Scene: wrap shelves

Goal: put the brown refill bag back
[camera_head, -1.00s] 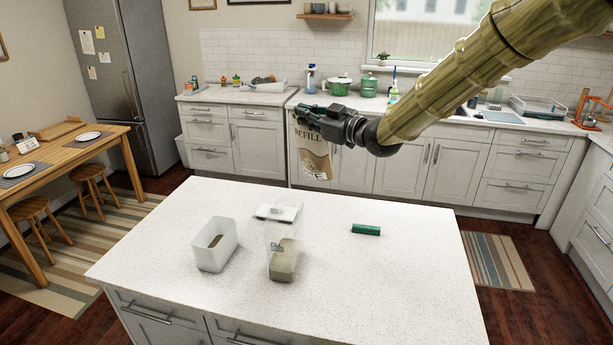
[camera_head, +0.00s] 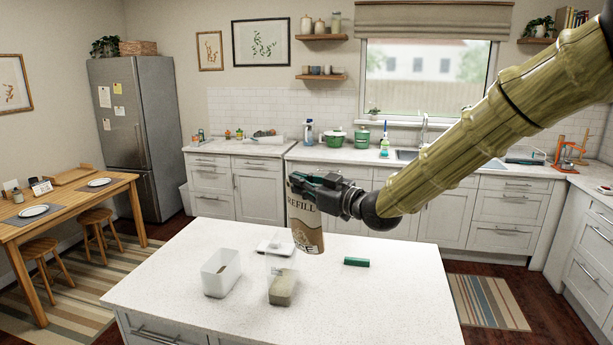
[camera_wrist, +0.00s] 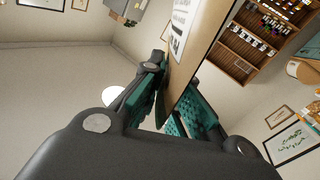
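In the wrist view the brown bag (camera_wrist: 208,45) runs between the teal finger pads of my gripper (camera_wrist: 172,92). The fingers hide part of the bag's top.
The white island (camera_head: 390,300) carries a white open container (camera_head: 221,273), a clear container (camera_head: 282,285) with brownish contents, a flat white item (camera_head: 268,246) and a green cylinder (camera_head: 356,262). The island's right side is clear. A dining table (camera_head: 70,205) stands at the left.

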